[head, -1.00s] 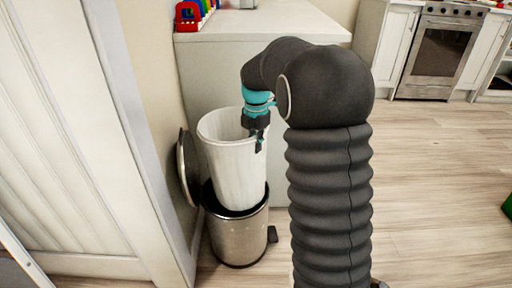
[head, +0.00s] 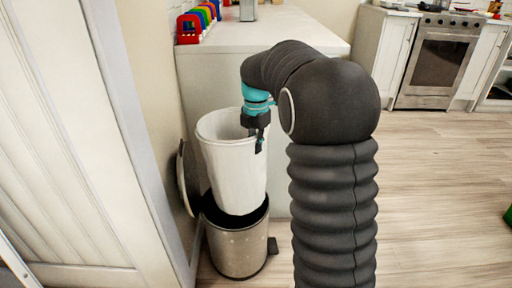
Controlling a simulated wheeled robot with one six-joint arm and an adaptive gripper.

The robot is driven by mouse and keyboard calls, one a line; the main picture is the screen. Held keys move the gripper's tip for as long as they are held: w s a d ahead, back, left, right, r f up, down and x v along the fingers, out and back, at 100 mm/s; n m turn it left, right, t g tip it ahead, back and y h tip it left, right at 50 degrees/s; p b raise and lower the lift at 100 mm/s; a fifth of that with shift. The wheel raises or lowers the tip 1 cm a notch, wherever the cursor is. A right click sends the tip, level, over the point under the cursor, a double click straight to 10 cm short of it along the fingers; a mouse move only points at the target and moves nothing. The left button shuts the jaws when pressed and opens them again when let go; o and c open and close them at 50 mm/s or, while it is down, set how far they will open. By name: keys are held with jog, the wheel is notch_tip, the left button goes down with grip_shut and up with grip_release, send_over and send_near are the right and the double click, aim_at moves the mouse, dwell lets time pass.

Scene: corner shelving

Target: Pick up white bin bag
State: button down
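The white bin bag (head: 236,175) looks like a tall, stiff white liner with an open top. It stands upright and tilted slightly, directly over the steel pedal bin (head: 238,249). Its rounded lower end shows at the bin's dark opening, largely above it. My gripper (head: 259,144) is at the right side of the bag's rim, with a dark finger down the outside. It appears shut on the rim; the inner finger is hidden. The bin's round lid (head: 186,180) is open, upright against the wall at left.
A white counter (head: 270,40) stands behind the bin, with a row of coloured items (head: 197,22) on it. A white panelled door (head: 60,130) is close on the left. An oven (head: 437,65) is at the back right.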

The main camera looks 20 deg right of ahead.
jog(key=shift+r, duration=0.1)
jog(key=shift+r, duration=1.7)
